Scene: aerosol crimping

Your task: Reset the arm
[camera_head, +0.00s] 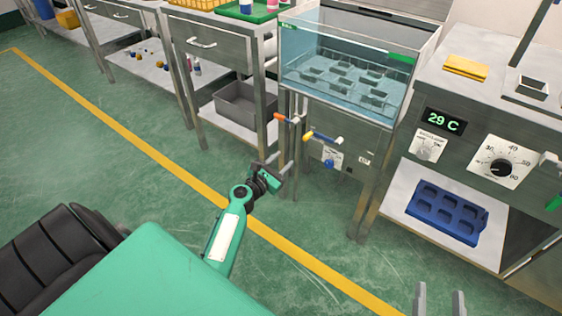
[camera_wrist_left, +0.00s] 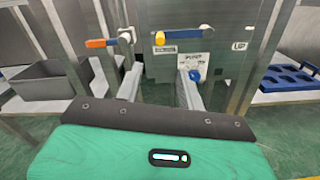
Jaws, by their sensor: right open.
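My left arm reaches in from the bottom left, and its left gripper (camera_head: 281,162) is in front of the glass-walled water tank's stand, above the floor. Its two fingers also show in the left wrist view (camera_wrist_left: 158,85), apart with nothing between them. Beyond them are the orange-handled valve (camera_wrist_left: 108,41) and the yellow-and-blue-handled valve (camera_wrist_left: 180,39), both apart from the fingers as far as I can tell. My right gripper (camera_head: 439,301) shows only as two separated fingertips at the bottom edge, with nothing seen between them; the rest is out of view.
The glass water tank (camera_head: 350,62) stands on metal legs, with a blue knob (camera_head: 329,161) on its panel. To its right is a metal station with a dial (camera_head: 502,163) and a blue tray (camera_head: 446,212) on its shelf. A grey bin (camera_head: 246,103) sits at left. The floor is clear.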

